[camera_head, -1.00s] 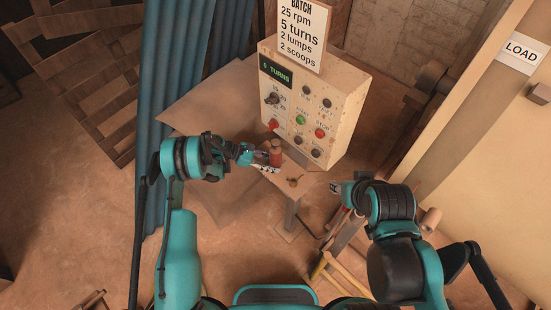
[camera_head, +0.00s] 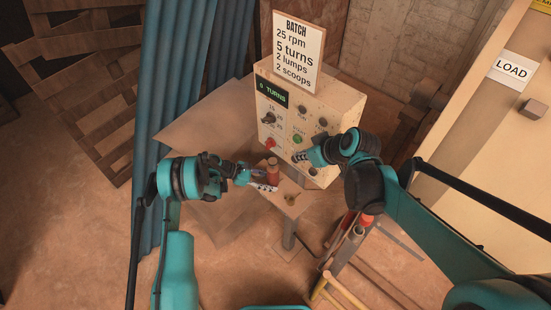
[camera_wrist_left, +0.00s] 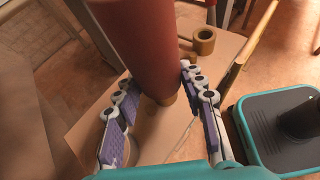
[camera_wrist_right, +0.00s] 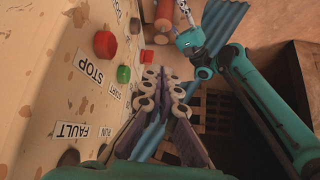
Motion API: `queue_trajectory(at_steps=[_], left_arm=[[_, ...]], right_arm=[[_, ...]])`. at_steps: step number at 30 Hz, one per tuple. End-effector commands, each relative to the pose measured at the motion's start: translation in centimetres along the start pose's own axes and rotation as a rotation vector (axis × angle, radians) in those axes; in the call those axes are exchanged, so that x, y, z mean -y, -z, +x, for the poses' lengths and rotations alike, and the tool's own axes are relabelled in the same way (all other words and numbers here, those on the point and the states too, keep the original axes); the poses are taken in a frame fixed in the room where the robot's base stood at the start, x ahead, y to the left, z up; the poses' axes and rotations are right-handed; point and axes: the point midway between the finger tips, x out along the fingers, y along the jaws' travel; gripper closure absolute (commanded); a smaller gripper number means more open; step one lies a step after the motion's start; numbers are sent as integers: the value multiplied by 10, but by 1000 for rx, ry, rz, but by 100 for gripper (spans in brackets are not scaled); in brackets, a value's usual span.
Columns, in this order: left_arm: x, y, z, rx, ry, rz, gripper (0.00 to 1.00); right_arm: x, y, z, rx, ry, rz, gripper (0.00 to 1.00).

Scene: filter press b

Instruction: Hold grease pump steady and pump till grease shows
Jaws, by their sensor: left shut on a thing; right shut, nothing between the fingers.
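The grease pump (camera_head: 273,175) is a dark red cylinder standing over a small table by the control box. My left gripper (camera_head: 266,186) is shut on it; in the left wrist view its fingers flank the narrow lower end of the red body (camera_wrist_left: 140,45). My right gripper (camera_head: 300,157) is shut and empty, in front of the box's button panel and to the right of the pump. In the right wrist view its closed fingertips (camera_wrist_right: 160,82) are near the green START button (camera_wrist_right: 124,74), and the pump (camera_wrist_right: 163,14) is partly visible beyond. I see no grease.
The control box (camera_head: 335,110) carries buttons, a turns display and a batch sign (camera_head: 293,50). A small brass cup (camera_head: 291,198) sits on the table (camera_head: 300,207), right of the pump. Blue corrugated sheeting (camera_head: 175,90) stands at left. A LOAD panel (camera_head: 513,68) is at right.

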Motion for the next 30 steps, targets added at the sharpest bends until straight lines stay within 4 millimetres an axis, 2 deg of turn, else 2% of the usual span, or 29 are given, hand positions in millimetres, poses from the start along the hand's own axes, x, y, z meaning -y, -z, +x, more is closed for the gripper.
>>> queue_trajectory(at_steps=[3, 8, 12, 23, 26, 30], left_arm=[[0, 0, 0, 0, 0, 0, 76], [0, 0, 0, 0, -1, 0, 76], [0, 0, 0, -1, -1, 0, 76], [0, 0, 0, -1, 0, 0, 76], [0, 0, 0, 0, 0, 0, 76], [0, 0, 0, 0, 0, 0, 76]], right_arm=[[-4, 14, 26, -32, 46, -69, 100], [-6, 23, 46, -63, 84, -129, 100], [-6, 25, 53, -75, 95, -149, 100], [-6, 25, 54, -75, 96, -150, 100], [-5, 26, 61, -75, 96, -152, 100], [-3, 28, 83, -75, 96, -152, 100]])
